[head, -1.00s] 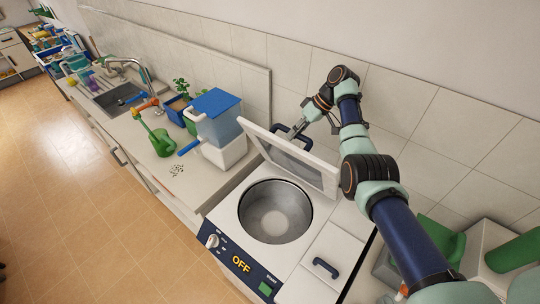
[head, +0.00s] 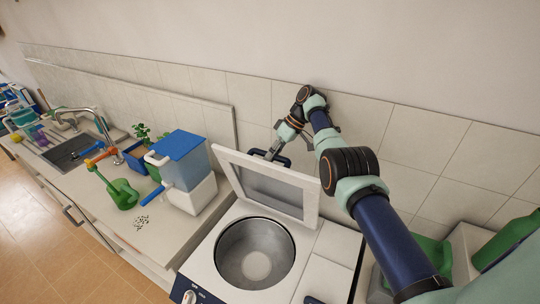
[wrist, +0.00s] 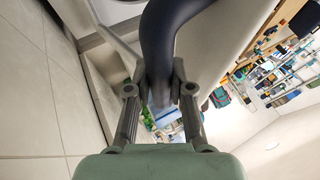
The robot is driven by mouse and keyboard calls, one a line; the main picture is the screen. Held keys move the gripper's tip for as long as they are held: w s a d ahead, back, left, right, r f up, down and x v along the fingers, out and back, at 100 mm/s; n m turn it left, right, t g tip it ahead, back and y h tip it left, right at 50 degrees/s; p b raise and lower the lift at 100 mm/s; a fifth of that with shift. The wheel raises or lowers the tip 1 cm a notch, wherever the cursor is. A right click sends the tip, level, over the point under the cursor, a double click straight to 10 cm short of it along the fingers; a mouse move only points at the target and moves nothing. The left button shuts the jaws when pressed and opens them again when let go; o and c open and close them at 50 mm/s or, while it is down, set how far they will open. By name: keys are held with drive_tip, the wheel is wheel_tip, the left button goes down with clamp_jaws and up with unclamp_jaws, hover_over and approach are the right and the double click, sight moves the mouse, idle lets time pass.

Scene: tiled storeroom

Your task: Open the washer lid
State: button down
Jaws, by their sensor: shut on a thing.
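The washer (head: 207,250) stands at the lower middle of the head view. Its white lid (head: 306,203) is raised and stands steeply at the back of the round metal drum (head: 255,252), which is uncovered and looks empty. The lid's dark blue handle (head: 256,153) shows past the lid's upper edge, partly hidden by it. My gripper (head: 273,152) is behind that edge, shut on the handle. In the wrist view the handle (wrist: 165,45) is a thick dark curved bar between the two fingers of my gripper (wrist: 160,88).
A dispenser with a blue lid (head: 180,144) stands on the counter left of the washer, near a green watering can (head: 123,194) and a potted plant (head: 142,133). A sink (head: 70,152) is farther left. The tiled wall (head: 400,150) is close behind my arm.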

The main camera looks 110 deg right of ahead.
drive_tip(key=c, duration=1.4)
unclamp_jaws()
drive_tip(key=shift+s+a+f, duration=0.2)
drive_tip(key=shift+f, duration=0.3)
drive_tip(key=shift+o, duration=1.2)
drive_tip(key=shift+s+a, duration=0.15)
drive_tip(key=shift+a, duration=0.05)
drive_tip(key=shift+o, duration=0.7)
drive_tip(key=shift+d+r, duration=0.15)
drive_tip(key=shift+r, duration=0.45)
wheel_tip(320, 180, up, 9)
drive_tip(key=shift+r, duration=0.1)
